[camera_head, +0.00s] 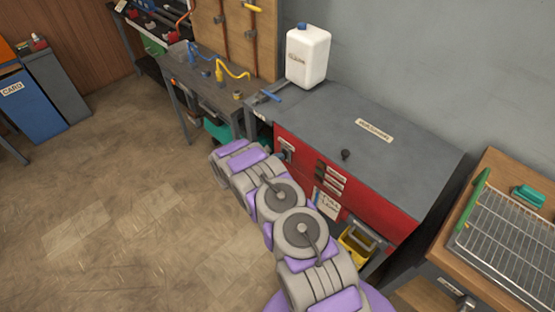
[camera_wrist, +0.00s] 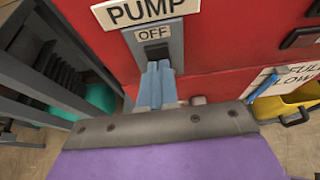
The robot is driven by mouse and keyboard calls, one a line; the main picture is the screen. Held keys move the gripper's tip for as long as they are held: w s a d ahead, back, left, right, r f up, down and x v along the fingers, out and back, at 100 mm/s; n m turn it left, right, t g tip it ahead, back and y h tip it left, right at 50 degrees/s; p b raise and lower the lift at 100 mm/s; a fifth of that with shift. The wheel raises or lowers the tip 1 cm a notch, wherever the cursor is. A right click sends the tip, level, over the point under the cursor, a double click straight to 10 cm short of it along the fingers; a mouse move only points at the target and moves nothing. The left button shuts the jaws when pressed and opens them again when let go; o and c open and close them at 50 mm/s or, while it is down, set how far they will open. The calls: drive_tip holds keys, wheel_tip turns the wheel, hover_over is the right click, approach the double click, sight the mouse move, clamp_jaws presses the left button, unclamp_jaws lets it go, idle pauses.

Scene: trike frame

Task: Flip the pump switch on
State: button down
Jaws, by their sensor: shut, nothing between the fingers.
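The pump switch (camera_wrist: 157,48) is a dark switch in a grey plate on a red cabinet front, under a white PUMP sign (camera_wrist: 150,10). An OFF label (camera_wrist: 152,33) sits just above the dark part. My gripper (camera_wrist: 157,68) has its blue fingers together and empty, with the tips right below the switch and overlapping its lower part in the wrist view. I cannot tell whether they touch it. In the head view the grey switch plate (camera_head: 287,150) is at the left end of the red cabinet (camera_head: 385,200); my fingers are hard to make out there.
A white jug (camera_head: 307,55) stands at the back left of the cabinet. A yellow bucket (camera_head: 356,247) is below the cabinet, and it also shows in the wrist view (camera_wrist: 290,103). A workbench (camera_head: 205,85) is to the left. The floor at left is clear.

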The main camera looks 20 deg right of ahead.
drive_tip(key=f+p+v, duration=0.1)
drive_tip(key=p+v, duration=0.1)
drive_tip(key=v, duration=1.2)
drive_tip(key=shift+a, duration=0.2)
drive_tip(key=shift+f, duration=0.25)
drive_tip(key=shift+f, duration=0.5)
drive_tip(key=r+b+x, duration=0.1)
drive_tip(key=b+x, duration=0.2)
drive_tip(key=x, duration=1)
drive_tip(key=shift+w+d, duration=0.15)
drive_tip(key=shift+d, duration=0.4)
